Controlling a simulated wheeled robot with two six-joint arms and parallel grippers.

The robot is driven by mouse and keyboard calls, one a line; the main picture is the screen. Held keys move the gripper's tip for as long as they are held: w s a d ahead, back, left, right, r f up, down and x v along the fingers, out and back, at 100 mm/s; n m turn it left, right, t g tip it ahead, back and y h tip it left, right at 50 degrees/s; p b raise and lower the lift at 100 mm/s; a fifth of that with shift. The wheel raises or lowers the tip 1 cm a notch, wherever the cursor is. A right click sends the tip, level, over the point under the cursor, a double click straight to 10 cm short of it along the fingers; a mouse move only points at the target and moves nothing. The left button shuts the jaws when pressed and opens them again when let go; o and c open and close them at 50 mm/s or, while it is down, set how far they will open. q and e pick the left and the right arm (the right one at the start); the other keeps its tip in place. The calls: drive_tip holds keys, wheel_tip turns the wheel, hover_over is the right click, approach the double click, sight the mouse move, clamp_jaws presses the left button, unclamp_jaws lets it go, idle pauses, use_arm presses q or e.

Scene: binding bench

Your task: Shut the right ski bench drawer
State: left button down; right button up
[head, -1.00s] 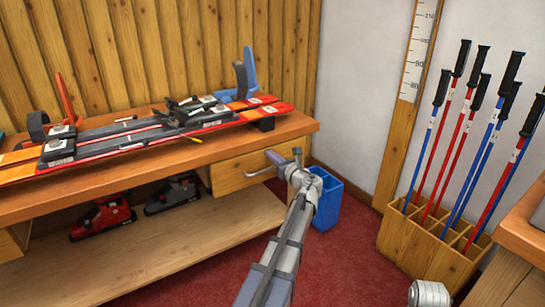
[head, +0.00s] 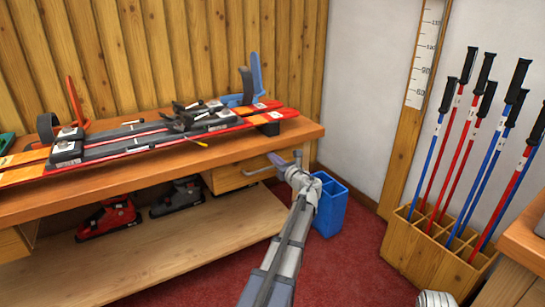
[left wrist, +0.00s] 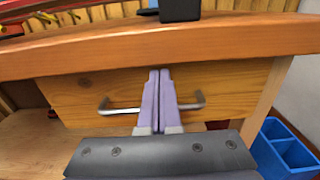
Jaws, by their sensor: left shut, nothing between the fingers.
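The right drawer (head: 232,175) of the ski bench has a plain wooden front under the right end of the bench top. It also shows in the left wrist view (left wrist: 235,88), with a metal bar handle (left wrist: 120,109). My left gripper (head: 276,160) is in front of the drawer, its fingers shut and empty. In the left wrist view the fingers (left wrist: 159,78) overlap the middle of the handle and point at the drawer front; I cannot tell whether they touch it. My right gripper is not in view.
Skis (head: 150,137) lie clamped on the bench top (head: 130,175). Boots (head: 112,217) stand on the shelf below. A blue bin (head: 329,207) stands on the red floor right of the drawer. A wooden rack (head: 435,240) holds several poles at the right.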

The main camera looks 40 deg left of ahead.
use_arm(q)
drive_tip(key=v, duration=1.1)
drive_tip(key=shift+d, duration=0.2)
drive_tip(key=shift+s+f, duration=0.1)
drive_tip(key=s+d+f+n+g+h+p, duration=0.3)
drive_tip(key=s+d+n+h, duration=0.4)
drive_tip(key=d, duration=0.6)
drive_tip(key=s+d+f+n+g+h+p, duration=0.25)
drive_tip(key=s+d+f+n, duration=0.3)
drive_tip(key=s+d, duration=0.6)
drive_tip(key=s+d+f+n+g+h+p, duration=0.25)
drive_tip(key=s+d+f+n+h, duration=0.3)
drive_tip(key=d, duration=1.05)
wheel_tip(320, 180, up, 38)
drive_tip(key=t+p, duration=0.1)
drive_tip(key=p, duration=3.6)
drive_tip(key=shift+a+n+p, duration=0.3)
drive_tip(key=shift+a+p, duration=0.05)
drive_tip(key=shift+a, duration=0.1)
drive_tip(key=shift+w, duration=0.15)
